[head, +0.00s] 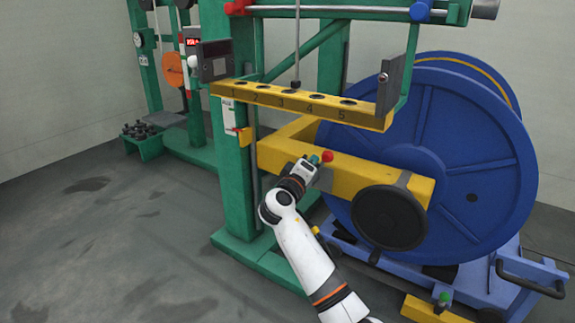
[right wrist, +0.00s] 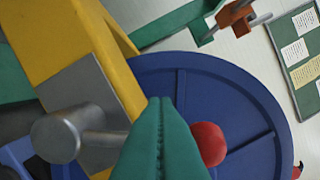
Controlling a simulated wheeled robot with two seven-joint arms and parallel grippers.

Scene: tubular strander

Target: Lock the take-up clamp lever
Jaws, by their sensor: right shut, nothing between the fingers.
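The clamp lever shows in the right wrist view as a grey hub and rod (right wrist: 100,141) with a red ball knob (right wrist: 208,143) at its end. My right gripper (head: 315,160) is beside the knob. Its green fingertips (right wrist: 162,110) are pressed together and empty, and they cover the middle of the lever in the right wrist view. I cannot tell whether they touch the lever. My left gripper is not in view.
A big blue reel (head: 455,150) fills the right. A black round disc (head: 389,217) sits on the arm's front. The yellow numbered rail (head: 300,103) hangs above my gripper, and the green frame post (head: 238,195) stands left. The floor at left is clear.

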